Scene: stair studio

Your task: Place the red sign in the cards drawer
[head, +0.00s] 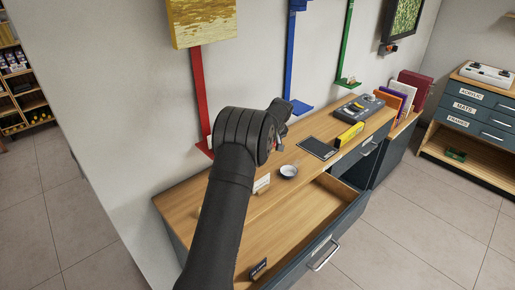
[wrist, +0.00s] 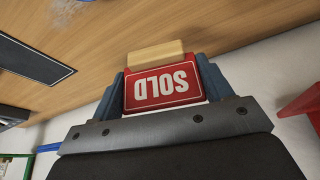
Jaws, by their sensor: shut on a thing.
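The red sign (wrist: 162,88), lettered SOLD with a wooden base strip (wrist: 155,56), is between the two blue-grey fingers of my gripper (wrist: 160,74) in the wrist view. My gripper is shut on it; the lettering appears upside down. In the head view my arm mostly hides the gripper and sign, which are above the back of the wooden counter. An open drawer (head: 322,207) with a wooden inside and dark front juts out at the counter's front. A small dark label (head: 258,268) stands at its near end; I cannot read it.
Red (head: 199,95), blue and green rails rise along the wall. The drawer's visible floor looks clear.

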